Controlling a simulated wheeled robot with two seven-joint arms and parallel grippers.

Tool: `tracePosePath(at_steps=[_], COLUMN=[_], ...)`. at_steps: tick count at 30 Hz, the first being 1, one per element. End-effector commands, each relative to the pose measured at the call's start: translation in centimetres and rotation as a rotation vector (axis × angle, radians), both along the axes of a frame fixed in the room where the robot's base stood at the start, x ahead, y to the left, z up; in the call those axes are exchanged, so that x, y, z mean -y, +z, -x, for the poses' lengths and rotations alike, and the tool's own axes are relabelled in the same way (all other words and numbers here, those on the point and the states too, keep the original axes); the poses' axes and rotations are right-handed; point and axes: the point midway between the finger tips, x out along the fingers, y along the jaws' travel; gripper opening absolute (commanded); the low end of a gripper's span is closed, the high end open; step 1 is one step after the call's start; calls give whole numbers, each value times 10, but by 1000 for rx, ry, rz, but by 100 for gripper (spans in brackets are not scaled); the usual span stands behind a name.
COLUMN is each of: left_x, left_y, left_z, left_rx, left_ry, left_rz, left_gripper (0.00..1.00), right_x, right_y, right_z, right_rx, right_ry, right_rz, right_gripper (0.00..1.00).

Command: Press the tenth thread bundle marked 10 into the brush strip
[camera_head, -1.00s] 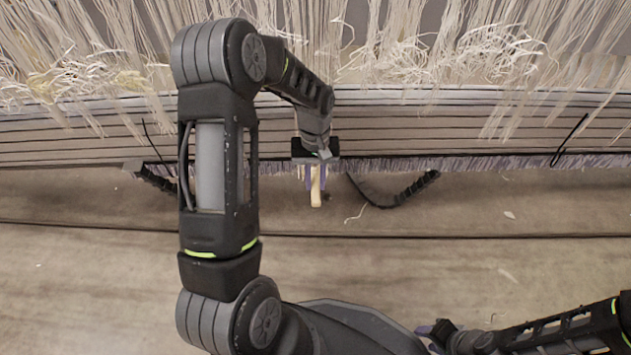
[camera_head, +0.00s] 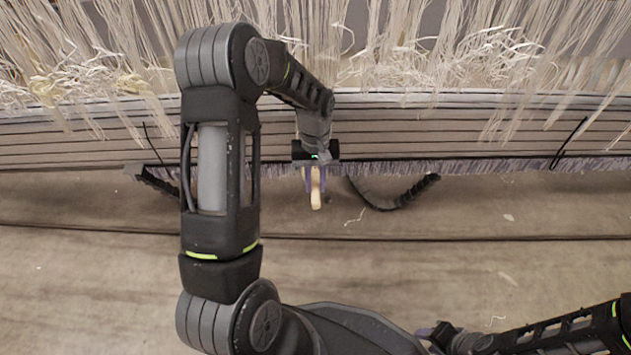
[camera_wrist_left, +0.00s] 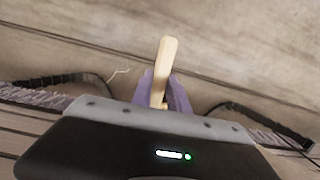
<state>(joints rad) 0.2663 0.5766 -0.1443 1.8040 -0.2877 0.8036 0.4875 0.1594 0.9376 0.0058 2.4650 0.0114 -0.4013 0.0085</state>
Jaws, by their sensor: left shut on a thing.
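My left gripper (camera_head: 315,185) is at the brush strip (camera_head: 400,167), near the middle of the head view. The gripper body hides part of the strip, so I cannot tell whether the bundle touches the bristles. My right gripper (camera_head: 440,335) is low at the right, away from the strip; its jaws are unclear.
Many pale threads (camera_head: 480,60) hang behind the layered beam (camera_head: 420,125). Black cable chains (camera_head: 400,195) curve below the strip on both sides of my left gripper. The floor (camera_head: 480,265) in front is mostly clear, with a few thread scraps.

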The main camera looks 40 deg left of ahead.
Motion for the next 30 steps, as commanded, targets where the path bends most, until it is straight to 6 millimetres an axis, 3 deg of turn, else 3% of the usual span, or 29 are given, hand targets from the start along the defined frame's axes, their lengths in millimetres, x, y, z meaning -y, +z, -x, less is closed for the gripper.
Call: tracePosePath(at_steps=[11, 30], left_x=[2, 45], left_y=[3, 2], left_z=[2, 60], left_rx=[12, 4], left_ry=[0, -1], left_rz=[-6, -2], left_gripper=[0, 0], right_x=[0, 0], right_y=[3, 20], right_z=[0, 0], right_rx=[0, 0], right_ry=[0, 0], right_rz=[0, 0], right_gripper=[36, 36])
